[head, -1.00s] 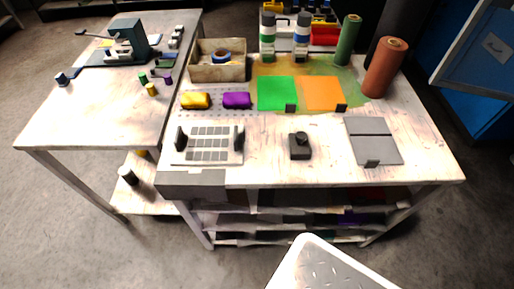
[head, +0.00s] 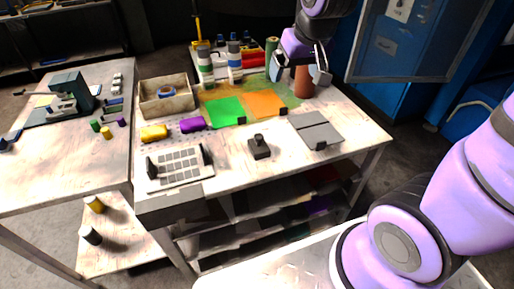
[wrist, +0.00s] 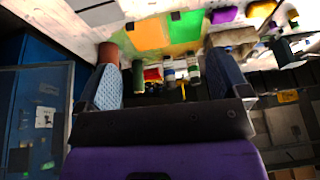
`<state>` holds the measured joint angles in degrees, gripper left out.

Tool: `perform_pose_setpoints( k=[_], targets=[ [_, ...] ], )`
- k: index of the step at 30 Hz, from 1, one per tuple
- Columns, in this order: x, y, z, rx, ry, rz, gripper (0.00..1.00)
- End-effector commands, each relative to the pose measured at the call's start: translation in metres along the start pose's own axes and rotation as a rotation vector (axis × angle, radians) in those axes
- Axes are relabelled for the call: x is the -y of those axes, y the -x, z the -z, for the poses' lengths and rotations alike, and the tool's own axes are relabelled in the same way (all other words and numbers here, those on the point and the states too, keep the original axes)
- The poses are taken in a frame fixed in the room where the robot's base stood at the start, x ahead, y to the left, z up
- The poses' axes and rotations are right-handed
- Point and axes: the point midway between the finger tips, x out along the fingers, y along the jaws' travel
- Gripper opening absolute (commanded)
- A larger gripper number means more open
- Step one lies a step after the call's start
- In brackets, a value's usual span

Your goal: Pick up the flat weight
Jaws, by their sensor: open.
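The flat weight looks to be the small dark block with an upright knob (head: 260,147), on the near middle of the white worktable (head: 225,168). It stands apart from its neighbours. My gripper (head: 300,74) is open and empty, above the far right of the table, near the brown roll. The block lies well to the left of it and nearer the camera. In the wrist view my two fingers (wrist: 165,82) are spread wide with nothing between them in their grip; I cannot make out the block there.
A grey hinged plate (head: 315,127) lies right of the block, and a tray with grey squares (head: 180,168) lies left. Green (head: 226,110) and orange sheets (head: 262,103) lie behind. A brown roll (head: 303,84) and bottles (head: 235,62) stand at the back.

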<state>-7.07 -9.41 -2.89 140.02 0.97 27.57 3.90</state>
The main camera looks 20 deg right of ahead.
Motion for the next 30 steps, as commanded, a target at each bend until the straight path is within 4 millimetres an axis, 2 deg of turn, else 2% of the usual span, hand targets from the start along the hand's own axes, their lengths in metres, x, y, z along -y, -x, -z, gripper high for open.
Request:
perform_pose_setpoints(
  k=[1, 9, 15, 18, 21, 30],
  targets=[
    [0.003, -0.02, 0.005, 0.016, 0.001, -0.001, 0.94],
    [0.016, -0.114, 0.021, 0.049, 0.002, -0.012, 0.94],
    [0.024, -0.183, 0.018, 0.069, 0.008, -0.027, 0.94],
    [0.027, -0.21, 0.014, 0.074, 0.012, -0.034, 0.94],
    [0.028, -0.229, 0.01, 0.078, 0.014, -0.039, 0.94],
    [0.029, -0.258, 0.005, 0.08, 0.016, -0.044, 0.94]
  ],
)
